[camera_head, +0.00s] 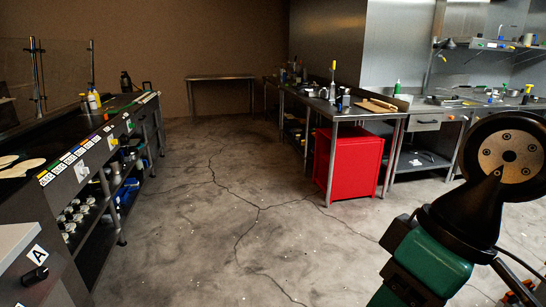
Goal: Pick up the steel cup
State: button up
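I cannot make out a steel cup for sure. Several small round pale or metallic containers (74,212) stand on a shelf under the left counter, too small and dark to tell whether one is a steel cup. Small items also stand on the steel table (350,117) at centre right, but none is clearly a steel cup. My arm, green and black with a round end cap, fills the lower right. My gripper's fingers do not show.
Open cracked concrete floor (222,230) runs between the left counter (110,124) and the right tables. A red bin (356,164) sits under the steel table. A bare table (220,77) stands at the back wall. A grey cabinet marked A (22,275) is near, lower left.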

aim_at(342, 109)
jog(key=u, duration=0.05)
jog(key=i, duration=2.05)
jog(key=z, duration=0.25)
jog(key=i, duration=2.1)
jog(key=z, duration=0.55)
jog(key=i, duration=1.55)
jog(key=z, duration=0.2)
